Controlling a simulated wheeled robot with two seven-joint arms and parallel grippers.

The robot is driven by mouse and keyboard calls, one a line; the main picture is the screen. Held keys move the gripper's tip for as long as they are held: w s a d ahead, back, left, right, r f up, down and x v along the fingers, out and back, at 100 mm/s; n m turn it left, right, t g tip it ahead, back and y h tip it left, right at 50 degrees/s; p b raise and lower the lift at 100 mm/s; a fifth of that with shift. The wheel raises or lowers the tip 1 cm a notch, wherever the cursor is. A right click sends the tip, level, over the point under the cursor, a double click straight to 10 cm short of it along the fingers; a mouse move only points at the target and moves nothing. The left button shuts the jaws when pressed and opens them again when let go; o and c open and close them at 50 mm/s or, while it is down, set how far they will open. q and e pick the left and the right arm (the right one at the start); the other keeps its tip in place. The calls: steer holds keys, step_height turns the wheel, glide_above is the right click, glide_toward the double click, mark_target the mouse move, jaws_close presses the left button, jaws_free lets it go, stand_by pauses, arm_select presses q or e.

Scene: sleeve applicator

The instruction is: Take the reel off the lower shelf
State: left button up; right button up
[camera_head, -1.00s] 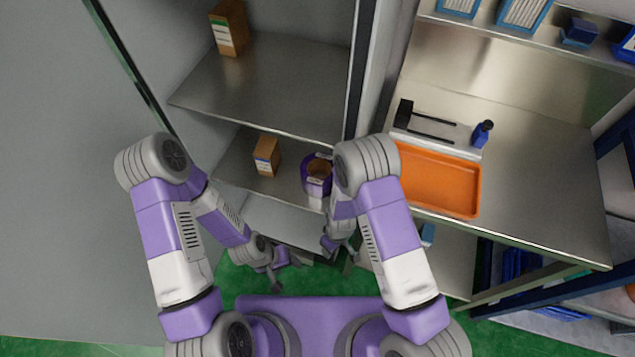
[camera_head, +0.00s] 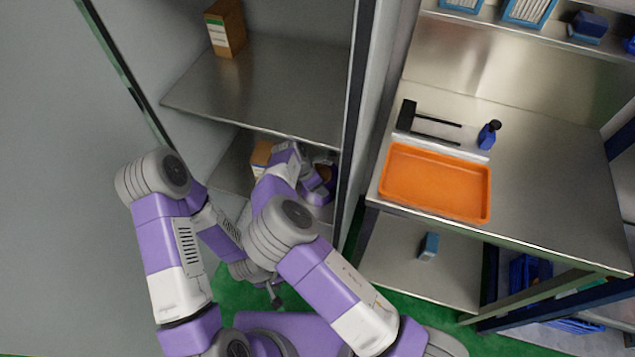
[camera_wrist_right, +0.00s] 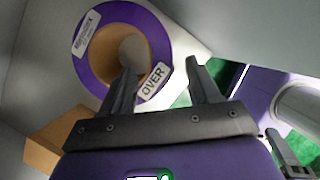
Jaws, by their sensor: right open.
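The reel, a purple ring with a brown core and white labels, one reading "OVER", fills the upper left of the right wrist view (camera_wrist_right: 165,48). In the head view its brown core (camera_head: 326,172) shows on the lower shelf (camera_head: 232,165), partly covered by my right arm. My right gripper (camera_wrist_right: 160,68) is open, with one finger in front of the reel's lower edge and the other to the right of it. Nothing is between the fingers that I can see held. My left gripper (camera_head: 275,297) is low, mostly hidden behind my right arm.
A brown box (camera_head: 260,154) stands left of the reel on the lower shelf. The upper shelf (camera_head: 265,95) overhangs it and carries another box (camera_head: 226,30). A cabinet side wall (camera_head: 355,110) is close on the right. An orange tray (camera_head: 435,182) lies on the bench beyond.

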steer(key=b+x, duration=0.2)
steer(key=x, duration=0.5)
steer(key=shift+w+r+b, duration=0.1)
steer(key=shift+w+b, duration=0.1)
steer(key=shift+b, duration=0.1)
jaws_close()
stand_by(0.9)
steer(key=shift+r, duration=0.1)
